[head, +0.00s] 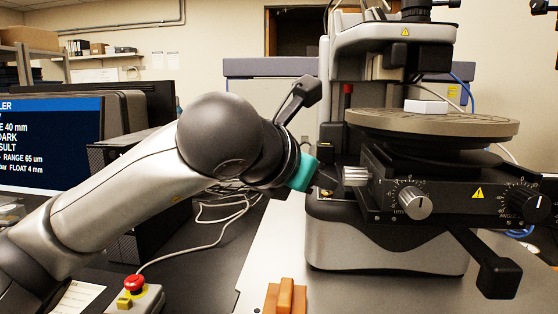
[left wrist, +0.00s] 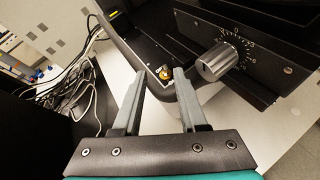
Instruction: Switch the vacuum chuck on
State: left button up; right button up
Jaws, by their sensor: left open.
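The round chuck plate (head: 430,124) of the profiler stands at the right in the head view, with a small white block (head: 426,106) on it. My left gripper (head: 328,181) is beside the left end of the black control panel, its fingers partly hard to make out there. In the left wrist view my left gripper (left wrist: 158,74) is open and empty. A small brass-coloured switch-like part (left wrist: 164,72) shows between the fingertips, at the panel's edge. I cannot tell whether the fingers touch it, or its on/off position. My right gripper is not in view.
A silver dial knob (left wrist: 215,62) is close right of the fingers. The black panel (head: 460,185) carries more knobs and a warning label. A red emergency button (head: 134,283), an orange block (head: 286,297) and a monitor (head: 50,140) stand left and in front. Loose cables (left wrist: 75,90) lie at left.

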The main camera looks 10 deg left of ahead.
pick_arm(q)
jog(key=a+v, duration=0.1)
jog(key=v, duration=1.3)
jog(key=shift+f+p, duration=0.3)
jog(key=shift+p, duration=0.15)
